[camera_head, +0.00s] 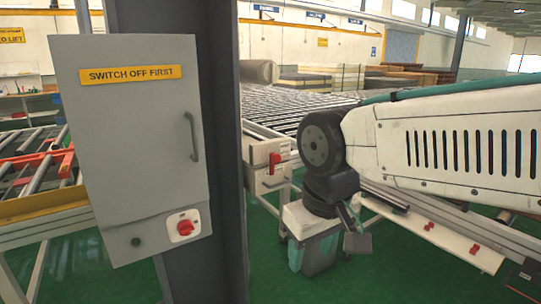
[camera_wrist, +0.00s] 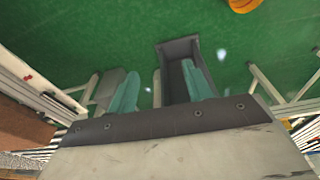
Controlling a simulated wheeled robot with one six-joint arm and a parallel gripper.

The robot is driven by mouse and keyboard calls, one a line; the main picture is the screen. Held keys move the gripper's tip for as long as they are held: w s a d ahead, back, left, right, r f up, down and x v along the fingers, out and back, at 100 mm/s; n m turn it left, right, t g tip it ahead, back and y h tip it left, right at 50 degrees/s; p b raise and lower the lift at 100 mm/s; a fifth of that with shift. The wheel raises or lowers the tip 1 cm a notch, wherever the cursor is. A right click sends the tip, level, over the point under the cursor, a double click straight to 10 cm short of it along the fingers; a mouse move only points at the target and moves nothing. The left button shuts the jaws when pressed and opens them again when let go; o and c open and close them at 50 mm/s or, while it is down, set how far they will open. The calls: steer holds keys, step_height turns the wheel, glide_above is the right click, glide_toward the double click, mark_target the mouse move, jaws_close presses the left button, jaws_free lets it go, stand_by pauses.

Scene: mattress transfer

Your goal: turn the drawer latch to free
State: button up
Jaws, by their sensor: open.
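I cannot make out with certainty which part is the drawer latch. A red handle (camera_head: 274,163) sits on the front of a small pale box (camera_head: 258,182) beside the roller line, in the middle of the head view. My gripper (camera_head: 316,258) hangs below and to the right of that box, pointing down, apart from it. In the wrist view the teal fingers of my gripper (camera_wrist: 160,84) are spread, with nothing between their tips that I can see held. A grey open-topped part (camera_wrist: 178,48) shows by the right finger; whether they touch is unclear.
A grey cabinet (camera_head: 130,120) marked "SWITCH OFF FIRST", with a red rotary switch (camera_head: 185,227), stands at the left against a dark post (camera_head: 205,270). A rail with red clips (camera_head: 432,225) runs behind my arm. Green floor (camera_wrist: 90,35) is open below.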

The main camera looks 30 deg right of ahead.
steer(key=w+d+t+h, duration=0.1)
steer(key=w+d+t, duration=0.25)
steer(key=w, duration=0.45)
steer(key=w+d+m+t+h, duration=0.1)
steer(key=w+d+t, duration=0.1)
steer(key=w+d, duration=0.5)
steer(key=w+d+t+h, duration=0.1)
steer(key=w+d+t, duration=0.15)
steer(key=w, duration=0.75)
steer(key=t, duration=0.3)
glide_toward(277, 159)
step_height(277, 159, down, 2)
steer(key=s, duration=0.2)
steer(key=shift+w+d+f+n+t+y, duration=0.4)
steer(key=shift+w+t+y, duration=0.35)
steer(key=shift+w, duration=1.2)
steer(key=shift+w+d+f+n+t+y, duration=0.2)
steer(key=shift+w+d+t+y, duration=0.55)
steer(key=shift+w, duration=1.15)
steer(key=shift+w+d+f+n+t+y, duration=0.15)
steer(key=shift+w+f+n+t+y, duration=0.25)
steer(key=shift+w+t, duration=1.1)
steer(key=shift+w+r+g, duration=0.1)
steer(key=shift+w+g, duration=0.3)
steer(key=shift+g, duration=0.1)
jaws_close()
steer(key=shift+a, duration=0.1)
